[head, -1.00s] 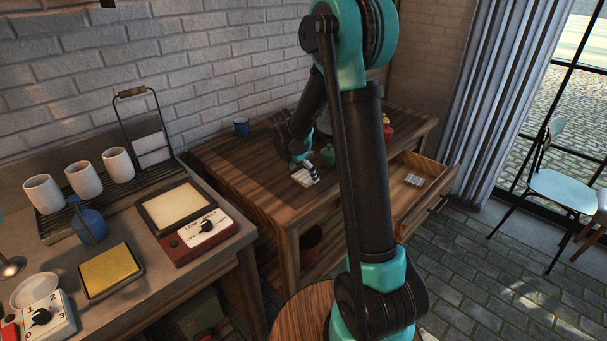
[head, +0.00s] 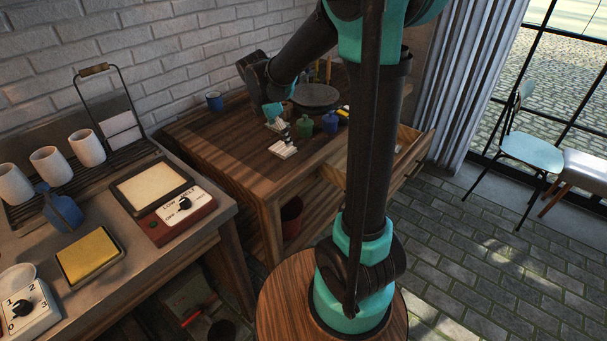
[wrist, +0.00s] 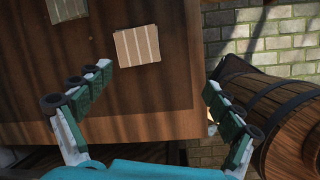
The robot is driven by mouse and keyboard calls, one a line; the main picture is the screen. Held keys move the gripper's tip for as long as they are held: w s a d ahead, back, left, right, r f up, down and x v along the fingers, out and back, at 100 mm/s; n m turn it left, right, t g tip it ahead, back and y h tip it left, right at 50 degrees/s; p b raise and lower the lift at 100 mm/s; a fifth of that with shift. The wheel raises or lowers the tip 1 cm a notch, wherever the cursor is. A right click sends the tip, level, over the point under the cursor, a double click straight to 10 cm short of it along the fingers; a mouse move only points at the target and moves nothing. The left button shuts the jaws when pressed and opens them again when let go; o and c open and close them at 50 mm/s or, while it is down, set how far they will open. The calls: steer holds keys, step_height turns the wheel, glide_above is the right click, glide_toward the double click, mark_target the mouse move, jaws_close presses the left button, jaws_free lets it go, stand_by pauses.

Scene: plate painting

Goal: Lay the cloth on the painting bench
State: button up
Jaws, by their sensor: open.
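A pale striped cloth (head: 284,151) lies flat on the wooden bench (head: 215,135), near its front edge. It also shows in the wrist view (wrist: 137,46). A second pale striped piece lies farther back; only part of it shows in the wrist view (wrist: 66,9). My gripper (head: 280,124) is above the bench beside the cloth in the head view. In the wrist view its fingers (wrist: 158,100) are spread wide with nothing between them, and the cloth lies beyond them, apart from both.
A green bottle (head: 303,124) and a blue bottle (head: 330,122) stand right of the cloth. A dark round turntable (head: 316,96) and a blue mug (head: 214,101) are farther back. An open drawer (head: 408,152) juts out at the bench's right. The bench's left part is clear.

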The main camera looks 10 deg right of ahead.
steer(key=s+d+f+m+y, duration=0.1)
steer(key=s+d+f+m, duration=0.2)
steer(key=s+m, duration=0.7)
steer(key=s+d+f+m+t+y, duration=0.1)
steer(key=s+d+f+m+y, duration=0.1)
steer(key=s+f+m, duration=0.4)
steer(key=s+d+m, duration=0.1)
steer(key=s+m, duration=0.4)
steer(key=s, duration=0.2)
